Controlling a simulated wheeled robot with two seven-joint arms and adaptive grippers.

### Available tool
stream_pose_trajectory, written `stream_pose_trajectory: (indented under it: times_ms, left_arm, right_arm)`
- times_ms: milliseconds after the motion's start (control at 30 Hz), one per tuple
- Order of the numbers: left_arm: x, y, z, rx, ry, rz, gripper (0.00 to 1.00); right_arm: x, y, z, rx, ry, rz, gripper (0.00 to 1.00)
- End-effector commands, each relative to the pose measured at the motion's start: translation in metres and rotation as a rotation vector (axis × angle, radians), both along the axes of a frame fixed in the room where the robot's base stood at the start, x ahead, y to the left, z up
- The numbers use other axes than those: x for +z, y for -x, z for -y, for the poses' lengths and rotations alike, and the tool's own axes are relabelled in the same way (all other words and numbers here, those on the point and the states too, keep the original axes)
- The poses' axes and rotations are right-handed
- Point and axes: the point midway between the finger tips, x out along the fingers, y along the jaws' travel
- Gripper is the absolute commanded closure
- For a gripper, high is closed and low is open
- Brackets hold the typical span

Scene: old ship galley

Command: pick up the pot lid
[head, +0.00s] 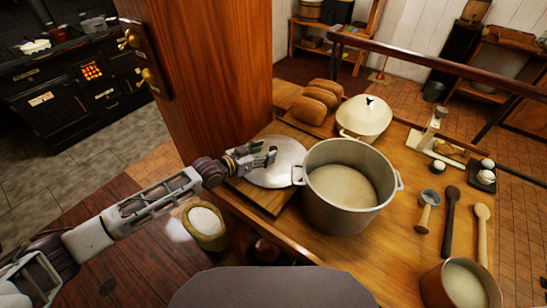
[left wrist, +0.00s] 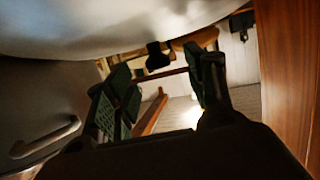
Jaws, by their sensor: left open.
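The pot lid (head: 285,172) is a round, shiny silver disc lying on a wooden board, just left of the large metal pot (head: 335,212). My left gripper (head: 268,154) reaches in from the left and is over the lid's far left part, open. It hides part of the lid, and its knob is not clear in the head view. In the left wrist view my fingers (left wrist: 160,95) are apart, below a large pale curved surface, probably the lid. A small dark knob shows between them; I cannot tell whose. My right gripper is not in view.
A wooden pillar (head: 215,70) stands close beyond my left arm. Bread loaves (head: 318,98) and a cream tureen (head: 364,118) are behind the lid. Wooden spoons (head: 481,232) and a copper pot (head: 460,284) lie to the right. A sack (head: 206,226) stands below my forearm.

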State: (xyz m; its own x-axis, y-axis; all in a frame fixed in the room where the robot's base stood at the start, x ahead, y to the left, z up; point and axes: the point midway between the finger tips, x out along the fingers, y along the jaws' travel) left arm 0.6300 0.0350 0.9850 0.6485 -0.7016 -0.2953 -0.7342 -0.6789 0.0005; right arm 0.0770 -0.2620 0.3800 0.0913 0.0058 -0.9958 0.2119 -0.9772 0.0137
Motion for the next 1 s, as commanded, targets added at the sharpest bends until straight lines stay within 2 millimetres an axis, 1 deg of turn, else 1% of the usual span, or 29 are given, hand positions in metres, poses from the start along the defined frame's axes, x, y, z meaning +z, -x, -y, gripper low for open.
stream_pose_trajectory:
  times_ms: [200, 500, 1000]
  left_arm:
    - [-0.001, -0.01, 0.015, -0.001, 0.001, 0.0, 0.46]
    - [-0.008, -0.022, 0.027, 0.0, 0.001, 0.001, 0.46]
    - [-0.009, -0.023, 0.028, 0.0, 0.0, 0.0, 0.46]
  right_arm:
    - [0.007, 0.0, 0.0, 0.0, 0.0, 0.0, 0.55]
    - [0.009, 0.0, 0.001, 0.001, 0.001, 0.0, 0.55]
    - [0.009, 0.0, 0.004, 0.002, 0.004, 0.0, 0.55]
